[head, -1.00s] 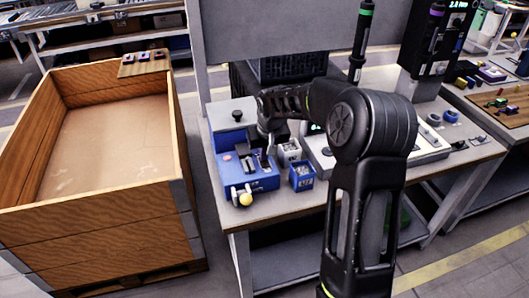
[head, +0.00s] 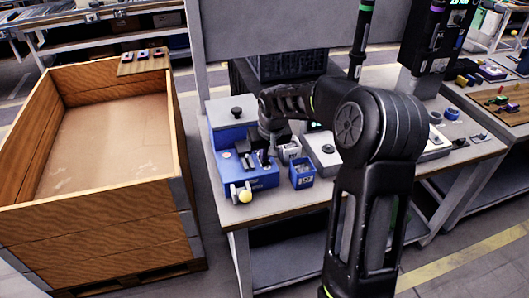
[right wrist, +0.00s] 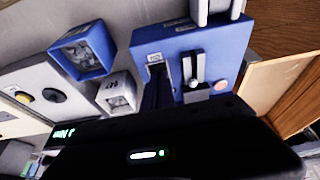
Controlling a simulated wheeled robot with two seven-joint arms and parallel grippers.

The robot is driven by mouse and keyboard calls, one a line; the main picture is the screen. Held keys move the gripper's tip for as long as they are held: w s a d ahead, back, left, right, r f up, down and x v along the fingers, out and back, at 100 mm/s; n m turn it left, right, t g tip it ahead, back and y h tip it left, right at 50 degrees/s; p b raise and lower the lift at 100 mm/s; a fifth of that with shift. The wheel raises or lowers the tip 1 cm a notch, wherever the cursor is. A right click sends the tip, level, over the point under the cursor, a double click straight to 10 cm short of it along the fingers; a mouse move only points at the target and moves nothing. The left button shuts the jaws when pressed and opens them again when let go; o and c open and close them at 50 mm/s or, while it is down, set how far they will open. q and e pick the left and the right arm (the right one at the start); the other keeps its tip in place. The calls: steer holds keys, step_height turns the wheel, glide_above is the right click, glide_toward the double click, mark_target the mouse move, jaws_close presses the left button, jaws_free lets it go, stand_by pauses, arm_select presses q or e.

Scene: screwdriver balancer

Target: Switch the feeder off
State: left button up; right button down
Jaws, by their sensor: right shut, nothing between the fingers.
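The blue feeder (head: 262,180) stands at the left end of the workbench. It also shows in the right wrist view (right wrist: 155,38), with a small label, a dark slot, a pale lever-like part (right wrist: 195,67) and a round orange-pink button (right wrist: 221,85). My right gripper (head: 263,157) is shut and empty, pointing down at the feeder's top. In the right wrist view its dark fingers (right wrist: 156,92) lie beside the slot, left of the pale part. Whether they touch the feeder I cannot tell. My left gripper is out of view.
A blue bin (head: 302,174) and a pale bin (head: 289,150) stand close to the feeder's right. A large wooden crate (head: 100,205) is left of the bench, and a dark screen tower (head: 436,45) right.

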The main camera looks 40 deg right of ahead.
steer(key=shift+s, duration=0.15)
steer(key=shift+r+p, duration=0.25)
steer(key=shift+p, duration=0.1)
step_height(320, 180, up, 4)
steer(key=p, duration=0.2)
steer(key=shift+s+a+r+p, duration=0.1)
steer(key=shift+r+p, duration=0.05)
steer(key=shift+p, duration=0.25)
steer(key=shift+s+a+r+b, duration=0.1)
steer(key=shift+s+r+b, duration=0.35)
steer(key=shift+b, duration=0.2)
step_height(320, 180, up, 8)
steer(key=b, duration=0.1)
glide_above(266, 163)
steer(key=s+a, duration=0.1)
steer(key=s, duration=0.2)
steer(key=shift+f, duration=0.15)
steer(key=shift+w+d+b, duration=0.15)
steer(key=shift+w+b, duration=0.25)
steer(key=shift+w, duration=0.25)
